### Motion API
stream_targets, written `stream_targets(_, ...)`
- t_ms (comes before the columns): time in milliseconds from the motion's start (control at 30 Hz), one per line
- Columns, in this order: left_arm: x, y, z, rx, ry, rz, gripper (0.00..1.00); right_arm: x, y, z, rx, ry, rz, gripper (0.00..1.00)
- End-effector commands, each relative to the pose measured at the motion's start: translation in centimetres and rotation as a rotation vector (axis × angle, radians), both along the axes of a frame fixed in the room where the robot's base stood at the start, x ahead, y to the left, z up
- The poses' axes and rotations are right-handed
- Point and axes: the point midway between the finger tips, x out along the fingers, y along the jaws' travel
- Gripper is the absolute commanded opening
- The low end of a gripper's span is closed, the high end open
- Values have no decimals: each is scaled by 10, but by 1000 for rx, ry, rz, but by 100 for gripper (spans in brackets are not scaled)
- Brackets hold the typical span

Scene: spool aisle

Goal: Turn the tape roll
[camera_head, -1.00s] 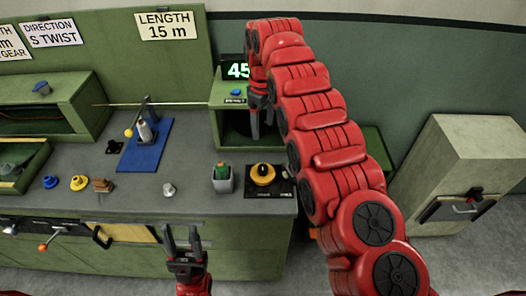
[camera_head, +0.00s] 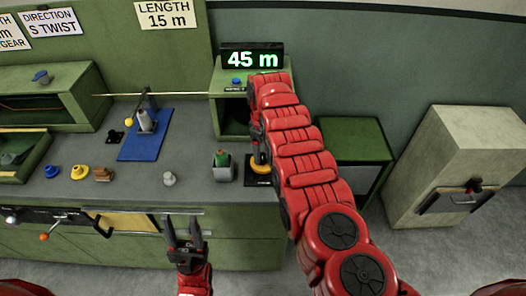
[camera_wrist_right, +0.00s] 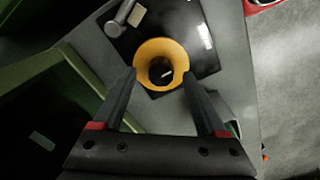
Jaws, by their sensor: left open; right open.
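The tape roll appears to be the yellow ring (camera_wrist_right: 161,50) with a dark centre on a black plate (camera_wrist_right: 116,36) in the right wrist view. In the head view its yellow edge (camera_head: 259,169) shows at the counter's right end, partly hidden by my right arm. My right gripper (camera_wrist_right: 160,77) is open and empty, with its fingertips either side of the ring's near edge; I cannot tell whether they touch it. In the head view my right gripper (camera_head: 258,146) is mostly hidden by its arm. My left gripper (camera_head: 184,224) is open and empty in front of the counter.
A grey pot (camera_head: 223,172) with a green item stands close left of the roll. A green box (camera_head: 226,118) stands behind it, under a display (camera_head: 252,58) reading 45 m. A small grey knob (camera_head: 169,178) and a blue board (camera_head: 146,139) lie further left.

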Motion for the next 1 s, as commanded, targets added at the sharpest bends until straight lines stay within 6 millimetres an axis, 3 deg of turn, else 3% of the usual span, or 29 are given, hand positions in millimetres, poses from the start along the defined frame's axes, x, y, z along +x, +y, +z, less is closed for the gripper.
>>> stream_targets(133, 0, 0, -1, 0, 0, 0, 50, 0, 0, -12, 1, 1, 0, 74)
stream_targets(433, 0, 0, -1, 0, 0, 0, 50, 0, 1, -13, 2, -1, 0, 74)
stream_targets(833, 0, 0, -1, 0, 0, 0, 50, 0, 1, -13, 2, -1, 0, 2)
stream_targets(1000, 0, 0, -1, 0, 0, 0, 50, 0, 1, -13, 2, -1, -2, 0)
